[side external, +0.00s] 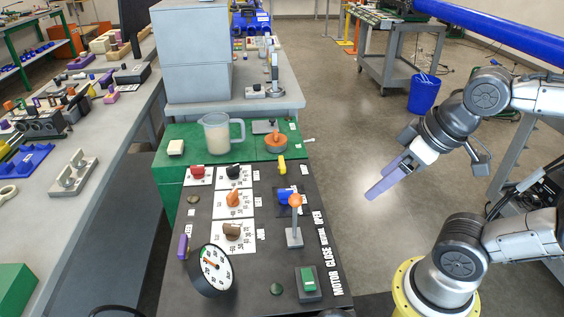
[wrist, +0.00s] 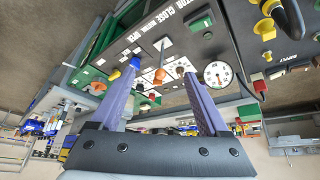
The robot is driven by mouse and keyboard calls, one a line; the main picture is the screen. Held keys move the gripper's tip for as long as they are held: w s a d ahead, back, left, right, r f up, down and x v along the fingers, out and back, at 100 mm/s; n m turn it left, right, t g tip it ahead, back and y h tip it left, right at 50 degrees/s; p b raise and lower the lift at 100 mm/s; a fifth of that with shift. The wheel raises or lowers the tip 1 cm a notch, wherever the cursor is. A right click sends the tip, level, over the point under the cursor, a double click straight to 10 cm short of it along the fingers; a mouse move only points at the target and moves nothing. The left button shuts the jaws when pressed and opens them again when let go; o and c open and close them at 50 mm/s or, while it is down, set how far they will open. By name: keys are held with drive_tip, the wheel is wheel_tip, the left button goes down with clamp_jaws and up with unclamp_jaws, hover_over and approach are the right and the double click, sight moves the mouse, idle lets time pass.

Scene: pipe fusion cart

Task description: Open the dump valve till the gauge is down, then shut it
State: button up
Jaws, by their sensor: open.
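The round white-faced gauge (side external: 215,268) stands at the front left of the dark panel, its orange needle pointing to the upper left; its numbers are too small to read surely. It also shows in the wrist view (wrist: 218,75). The panel carries a blue handle (side external: 285,196), a yellow handle (side external: 282,165) and an upright lever with an orange ball (side external: 295,201). No readable label shows which one is the dump valve. My gripper (side external: 370,196), with purple fingers, is open and empty, in the air right of the panel. In the wrist view its fingers (wrist: 158,76) are spread.
Red, black, orange and brown knobs sit on white plates (side external: 233,203) left of the lever. A green button box (side external: 307,283) is at the front right. A clear jug (side external: 220,133) and grey cabinet (side external: 194,55) stand behind. Open floor lies right of the panel.

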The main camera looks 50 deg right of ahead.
drive_tip(key=shift+o, duration=1.2)
drive_tip(key=shift+r+n, duration=0.25)
drive_tip(key=shift+n, duration=0.25)
drive_tip(key=r, duration=0.1)
drive_tip(key=w+r+n, duration=0.1)
drive_tip(key=r, duration=0.1)
drive_tip(key=w+r+n, duration=0.1)
drive_tip(key=shift+w+r, duration=0.2)
drive_tip(key=shift+r, duration=0.15)
drive_tip(key=w+d+r+n, duration=0.1)
drive_tip(key=w+r+n, duration=0.2)
drive_tip(key=w+r, duration=0.35)
drive_tip(key=n+g, duration=0.2)
drive_tip(key=g, duration=0.4)
hover_over(282, 162)
wheel_tip(282, 162, down, 21)
wheel_tip(282, 162, down, 14)
drive_tip(key=shift+r, duration=0.1)
